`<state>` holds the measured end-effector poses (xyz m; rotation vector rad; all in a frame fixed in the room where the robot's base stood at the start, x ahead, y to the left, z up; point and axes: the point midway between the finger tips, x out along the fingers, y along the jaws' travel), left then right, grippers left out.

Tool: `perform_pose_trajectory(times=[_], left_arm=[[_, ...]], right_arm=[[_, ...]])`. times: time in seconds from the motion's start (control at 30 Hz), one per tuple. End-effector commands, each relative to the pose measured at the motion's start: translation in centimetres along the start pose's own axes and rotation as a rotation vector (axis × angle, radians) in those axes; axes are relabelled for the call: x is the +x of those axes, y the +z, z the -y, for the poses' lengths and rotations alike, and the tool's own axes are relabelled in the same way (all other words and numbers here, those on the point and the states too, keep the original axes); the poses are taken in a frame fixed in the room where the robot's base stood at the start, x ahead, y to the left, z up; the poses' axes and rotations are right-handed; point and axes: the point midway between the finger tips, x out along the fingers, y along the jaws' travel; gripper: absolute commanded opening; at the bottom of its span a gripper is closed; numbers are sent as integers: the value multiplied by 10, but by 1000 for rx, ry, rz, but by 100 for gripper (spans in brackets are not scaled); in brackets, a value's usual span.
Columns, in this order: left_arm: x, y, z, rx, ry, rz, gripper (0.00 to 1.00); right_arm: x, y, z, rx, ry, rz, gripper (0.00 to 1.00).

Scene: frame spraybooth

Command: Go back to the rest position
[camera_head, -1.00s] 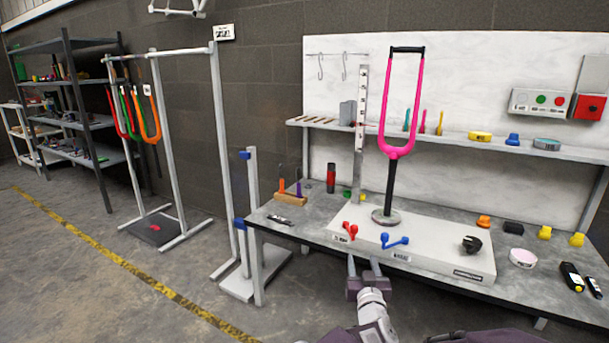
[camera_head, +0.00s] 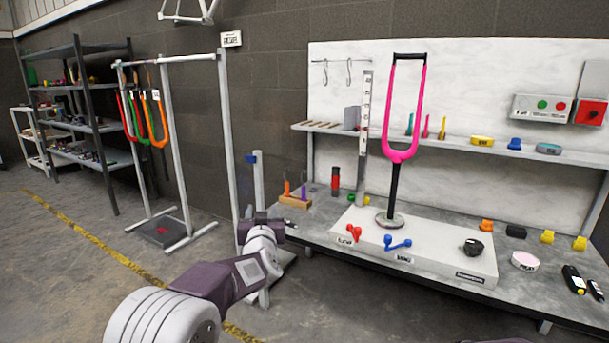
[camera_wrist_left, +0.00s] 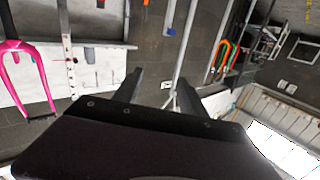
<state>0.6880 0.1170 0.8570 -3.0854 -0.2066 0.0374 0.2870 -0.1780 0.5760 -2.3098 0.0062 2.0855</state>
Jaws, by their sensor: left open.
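My left arm comes in from the lower left of the head view. Its gripper (camera_head: 268,222) is at the left end of the workbench, in front of the blue-clamped post. In the left wrist view the two dark fingers (camera_wrist_left: 158,88) stand apart with nothing between them. The wrist view is tilted and looks toward the wall and hanging rack. My right gripper is out of view.
The workbench (camera_head: 330,222) holds a pink fork (camera_head: 400,154) upright on a stand, with red and blue levers in front. A rack (camera_head: 172,150) with hanging forks stands left. Grey floor (camera_head: 60,270) with a yellow line is open there.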

Motion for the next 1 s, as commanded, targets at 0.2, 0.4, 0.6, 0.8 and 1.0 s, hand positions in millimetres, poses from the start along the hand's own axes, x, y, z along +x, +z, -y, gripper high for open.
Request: perform_pose_trajectory(times=[0.2, 0.4, 0.6, 0.8, 1.0], left_arm=[[-130, 129, 70, 57, 148, 537, 49], [-250, 227, 81, 66, 209, 951, 49], [-346, 284, 92, 79, 210, 1284, 49], [-386, 246, 103, 26, 138, 1448, 49], [-387, 176, 106, 26, 139, 1446, 49]], right_arm=[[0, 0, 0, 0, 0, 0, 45], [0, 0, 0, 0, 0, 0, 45], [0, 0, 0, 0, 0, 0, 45], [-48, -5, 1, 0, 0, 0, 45], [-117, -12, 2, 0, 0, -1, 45]])
